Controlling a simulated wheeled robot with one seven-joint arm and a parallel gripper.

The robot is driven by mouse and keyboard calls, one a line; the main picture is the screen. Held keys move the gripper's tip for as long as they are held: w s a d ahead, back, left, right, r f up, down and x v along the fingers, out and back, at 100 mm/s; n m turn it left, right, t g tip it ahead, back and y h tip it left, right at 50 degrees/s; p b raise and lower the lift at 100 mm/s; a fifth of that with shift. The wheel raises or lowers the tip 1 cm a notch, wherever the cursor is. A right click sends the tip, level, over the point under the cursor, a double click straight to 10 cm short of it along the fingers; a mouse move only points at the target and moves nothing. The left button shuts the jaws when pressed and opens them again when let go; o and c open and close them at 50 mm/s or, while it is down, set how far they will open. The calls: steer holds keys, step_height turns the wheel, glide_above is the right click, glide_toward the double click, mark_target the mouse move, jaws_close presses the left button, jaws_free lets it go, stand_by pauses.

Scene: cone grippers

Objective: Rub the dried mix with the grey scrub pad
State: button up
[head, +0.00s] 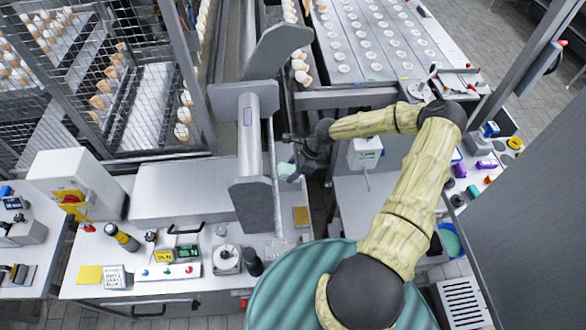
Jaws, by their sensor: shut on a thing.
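My gripper (299,167) is near the middle of the head view, at the end of my yellow-sleeved arm. It is shut on a small pale grey-green piece, which looks like the scrub pad (286,171). The pad is just right of the grey machine's upright end plate and roller (249,130). I cannot tell whether the pad touches the machine. The dried mix cannot be made out; the pad, the gripper or the small scale may hide it.
A grey lower plate (255,204) stands close left of my gripper. A white box (365,153) is right of my gripper.

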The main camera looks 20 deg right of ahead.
mark_target(276, 177)
steer(key=shift+b+x, duration=2.85)
steer(key=shift+x, duration=0.05)
steer(key=shift+b+x, duration=0.35)
steer(key=shift+x, duration=0.55)
steer(key=shift+w+d+r+p, duration=0.1)
steer(key=shift+w+d+p, duration=0.1)
steer(key=shift+w, duration=0.7)
steer(key=shift+w+d+p, duration=0.15)
steer(key=shift+w, duration=0.7)
steer(key=shift+w, duration=0.1)
